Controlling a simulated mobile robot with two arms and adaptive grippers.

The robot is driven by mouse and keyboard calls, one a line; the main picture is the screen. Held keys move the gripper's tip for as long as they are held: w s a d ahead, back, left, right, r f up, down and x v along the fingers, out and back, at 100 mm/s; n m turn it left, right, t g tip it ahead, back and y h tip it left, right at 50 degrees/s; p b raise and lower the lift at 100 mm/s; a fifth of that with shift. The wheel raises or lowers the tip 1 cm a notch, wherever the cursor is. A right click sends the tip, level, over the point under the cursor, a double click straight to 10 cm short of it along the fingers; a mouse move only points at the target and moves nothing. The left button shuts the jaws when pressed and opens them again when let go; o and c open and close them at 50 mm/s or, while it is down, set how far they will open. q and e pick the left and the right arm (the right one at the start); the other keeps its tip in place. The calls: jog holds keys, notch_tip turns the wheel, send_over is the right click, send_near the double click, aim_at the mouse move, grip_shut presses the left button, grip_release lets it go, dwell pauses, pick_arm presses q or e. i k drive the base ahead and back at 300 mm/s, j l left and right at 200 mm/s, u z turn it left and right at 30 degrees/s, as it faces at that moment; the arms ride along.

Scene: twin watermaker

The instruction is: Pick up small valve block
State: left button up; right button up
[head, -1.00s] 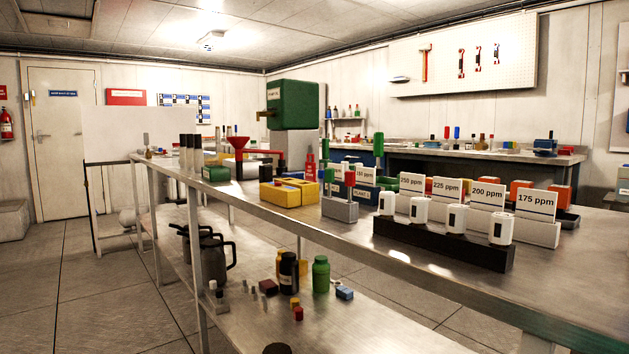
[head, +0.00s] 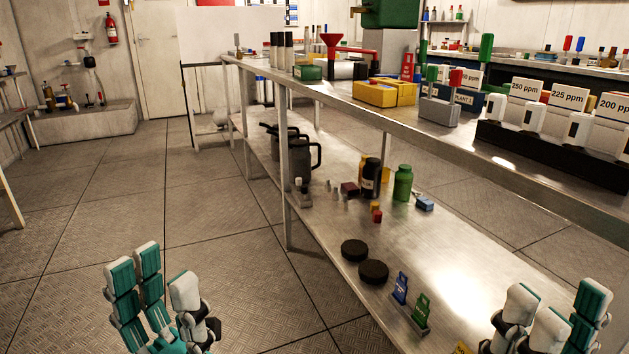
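A grey block with upright green and red handles (head: 438,112) stands on the upper bench top; it looks like a valve block. A smaller blue block (head: 425,204) lies on the lower shelf beside a green bottle. I cannot tell for sure which is the small valve block. My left gripper (head: 155,290) is open and empty above the floor at the lower left, well away from both. My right gripper (head: 552,312) shows at the lower right corner, fingers spread, apart from both blocks; its lower part is cut off.
The lower shelf (head: 330,208) holds dark jugs (head: 300,155), a black bottle (head: 371,178), a green bottle (head: 403,183), black discs (head: 373,272) and a small rack with blue and green tags (head: 412,308). The bench edge overhangs this shelf. Floor at left is clear.

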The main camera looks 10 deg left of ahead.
aim_at(304, 200)
jog(key=i+j, duration=0.25)
jog(key=i, duration=0.15)
jog(key=i+j+u, duration=0.1)
jog(key=i, duration=0.25)
jog(key=i+j+u, duration=0.1)
jog(key=i+j, duration=0.3)
jog(key=i, duration=0.7)
jog(key=i+j+u, duration=0.15)
jog(key=i, duration=0.6)
